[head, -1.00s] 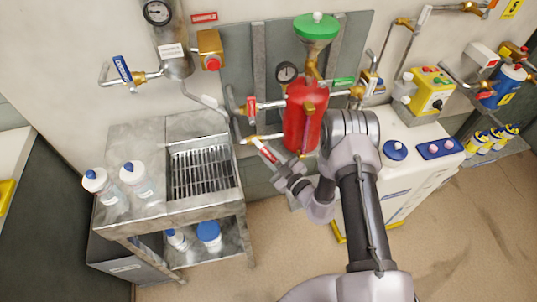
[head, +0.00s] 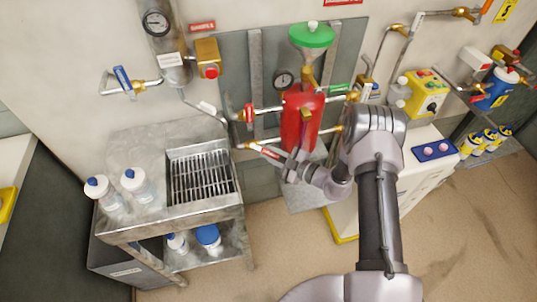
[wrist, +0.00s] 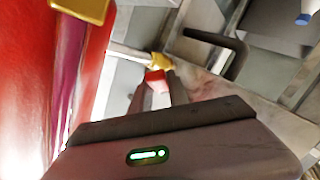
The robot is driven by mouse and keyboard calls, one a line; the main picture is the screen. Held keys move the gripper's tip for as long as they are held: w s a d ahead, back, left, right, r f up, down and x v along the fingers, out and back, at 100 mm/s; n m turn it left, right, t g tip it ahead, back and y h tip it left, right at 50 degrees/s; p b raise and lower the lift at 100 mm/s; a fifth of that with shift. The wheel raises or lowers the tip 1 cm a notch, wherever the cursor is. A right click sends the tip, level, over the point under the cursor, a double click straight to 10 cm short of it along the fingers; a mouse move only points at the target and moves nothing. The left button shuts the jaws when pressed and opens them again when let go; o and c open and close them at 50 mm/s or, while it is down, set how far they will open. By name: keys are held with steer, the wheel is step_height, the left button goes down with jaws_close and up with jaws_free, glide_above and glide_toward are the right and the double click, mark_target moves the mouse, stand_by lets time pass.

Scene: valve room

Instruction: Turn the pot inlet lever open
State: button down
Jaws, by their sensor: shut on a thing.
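The red pot (head: 302,118) with a green funnel (head: 312,35) on top stands against the grey backplate. A lever with a red and white handle (head: 266,151) sits on the lower pipe at the pot's left and slants down to the right. My gripper (head: 289,163) is shut on the outer end of this handle. In the wrist view, the red handle end (wrist: 155,81) shows between my gripper's fingers (wrist: 157,88), near a brass fitting (wrist: 160,61). Another red lever (head: 249,113) is on the upper left pipe. I cannot read which lever is the inlet.
A steel sink stand (head: 195,212) with white bottles (head: 136,184) is at the left. A white cabinet (head: 395,185) is at the right behind my arm. The front floor is open.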

steer(key=c, duration=1.3)
jaws_free()
steer(key=shift+o, duration=0.2)
steer(key=p+v, duration=0.4)
steer(key=v, duration=1.3)
steer(key=shift+s+d, duration=0.15)
steer(key=shift+s, duration=0.05)
